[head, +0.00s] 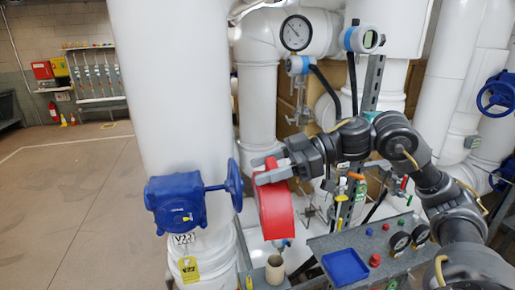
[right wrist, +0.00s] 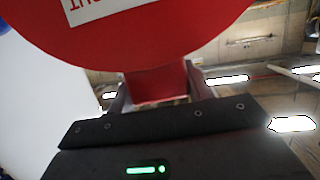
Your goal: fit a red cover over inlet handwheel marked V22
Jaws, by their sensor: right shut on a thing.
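The red cover (head: 275,212) is a round disc-shaped shell held upright in the head view, just right of the blue handwheel (head: 234,185). The handwheel stands on a shaft from a blue valve body (head: 179,203), with a tag (head: 184,239) reading V22 below it. My right gripper (head: 268,172) is shut on the cover's upper edge. In the right wrist view the cover (right wrist: 130,40) fills the top, with part of a white label, and a red tab sits between the fingers (right wrist: 157,85). The cover and wheel look apart; the exact gap is hard to tell. My left gripper is not in view.
A large white pipe (head: 165,90) rises behind the valve. A grey panel (head: 320,245) with a blue tray (head: 345,267), knobs and gauges lies below my right arm. A beige cup (head: 275,270) stands below the cover. Open floor (head: 70,210) lies at left.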

